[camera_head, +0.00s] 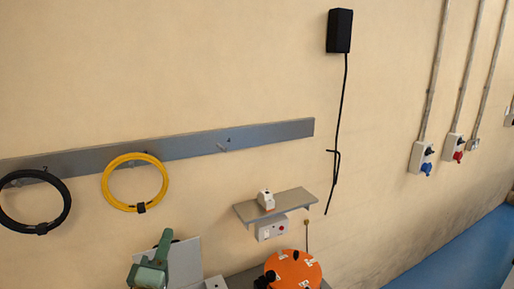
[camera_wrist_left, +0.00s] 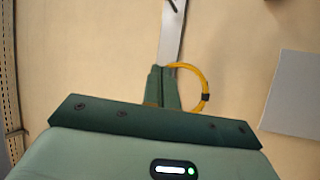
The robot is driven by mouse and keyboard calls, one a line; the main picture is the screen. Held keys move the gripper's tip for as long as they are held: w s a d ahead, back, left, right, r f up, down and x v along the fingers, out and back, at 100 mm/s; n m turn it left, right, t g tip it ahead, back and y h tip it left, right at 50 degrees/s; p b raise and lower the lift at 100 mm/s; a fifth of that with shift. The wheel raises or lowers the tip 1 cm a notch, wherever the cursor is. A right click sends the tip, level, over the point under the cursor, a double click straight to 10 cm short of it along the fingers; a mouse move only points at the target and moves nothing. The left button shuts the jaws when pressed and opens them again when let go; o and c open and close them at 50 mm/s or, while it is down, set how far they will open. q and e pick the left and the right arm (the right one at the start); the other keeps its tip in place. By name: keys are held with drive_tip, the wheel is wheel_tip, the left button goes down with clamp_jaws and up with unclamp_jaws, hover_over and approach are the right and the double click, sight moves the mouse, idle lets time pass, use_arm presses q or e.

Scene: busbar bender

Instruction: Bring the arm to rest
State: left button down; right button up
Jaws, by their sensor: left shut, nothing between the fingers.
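My left gripper (camera_head: 165,238) is green and shows at the bottom left of the head view. It points up in front of the wall, with nothing in it. In the left wrist view its two fingers (camera_wrist_left: 162,88) are closed together in front of the wall, and the gripper body fills the bottom. My right gripper is not in view.
A yellow coil (camera_head: 106,187) and a black coil (camera_head: 65,212) hang from a grey wall rail (camera_head: 190,146). A small shelf (camera_head: 290,201) is on the wall. An orange round part (camera_head: 296,268) is below it. Blue floor (camera_head: 455,255) is clear at right.

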use_arm(q)
drive_tip(key=s+d+f+m+g+h, duration=0.3)
drive_tip(key=s+f+m+g, duration=0.6)
drive_tip(key=s+f+m, duration=0.6)
drive_tip(key=s+a+f+m+g+y, duration=0.2)
drive_tip(key=s+a+m+g+y, duration=0.1)
drive_tip(key=s+a+y, duration=0.3)
drive_tip(key=s+a+f+m+g+y, duration=0.3)
drive_tip(key=s+a, duration=0.1)
drive_tip(key=a, duration=0.3)
drive_tip(key=s+d+f+g+h+b, duration=0.2)
drive_tip(key=f+b, duration=0.5)
drive_tip(key=f, duration=1.4)
drive_tip(key=s+d+f+g+h+b, duration=0.2)
drive_tip(key=f+b, duration=0.5)
drive_tip(key=f, duration=1.3)
drive_tip(key=s+f+n+g+b, duration=0.1)
drive_tip(key=s+f+b, duration=0.4)
drive_tip(key=s+f, duration=0.5)
drive_tip(key=s+f+n+g+b, duration=0.1)
drive_tip(key=s+f+b, duration=0.5)
drive_tip(key=f, duration=0.8)
drive_tip(key=s+n, duration=0.1)
drive_tip(key=s, duration=0.2)
drive_tip(key=shift+s+d+f, duration=0.15)
drive_tip(key=shift+s+f, duration=0.2)
drive_tip(key=shift+f, duration=0.05)
